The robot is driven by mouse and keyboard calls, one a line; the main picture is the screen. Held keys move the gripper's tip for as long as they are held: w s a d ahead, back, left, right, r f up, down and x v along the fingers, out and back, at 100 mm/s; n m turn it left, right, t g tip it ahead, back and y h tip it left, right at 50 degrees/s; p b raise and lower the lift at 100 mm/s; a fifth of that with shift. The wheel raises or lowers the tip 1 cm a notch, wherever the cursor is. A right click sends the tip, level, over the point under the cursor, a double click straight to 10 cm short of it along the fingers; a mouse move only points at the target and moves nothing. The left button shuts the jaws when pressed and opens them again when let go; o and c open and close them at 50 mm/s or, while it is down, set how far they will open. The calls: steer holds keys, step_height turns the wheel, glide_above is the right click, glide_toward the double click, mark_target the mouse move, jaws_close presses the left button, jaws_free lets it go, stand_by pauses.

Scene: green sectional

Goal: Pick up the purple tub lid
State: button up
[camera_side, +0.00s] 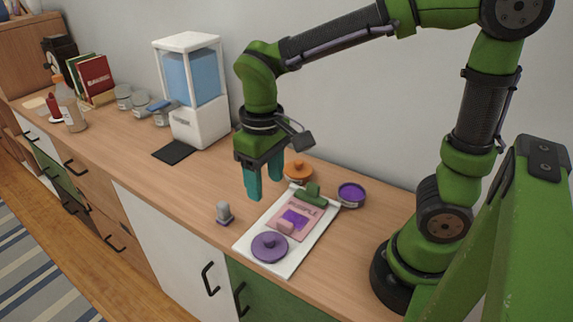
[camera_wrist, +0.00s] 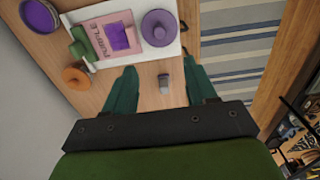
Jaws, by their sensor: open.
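The purple tub lid (camera_side: 269,247) is a round disc with a knob on top. It lies on the front end of a white board (camera_side: 298,251), and it shows at the top of the wrist view (camera_wrist: 159,27). My gripper (camera_side: 262,188) has teal fingers and is open and empty. It hangs above the counter, behind and to the left of the board in the side view. In the wrist view the fingers (camera_wrist: 162,80) are spread, with the lid beyond their tips and not between them.
A water dispenser (camera_side: 196,125) is farther left.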

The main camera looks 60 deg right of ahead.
mark_target(269, 237)
step_height(269, 237, down, 16)
steer(key=shift+d+f, duration=0.1)
stand_by(0.5)
jaws_close()
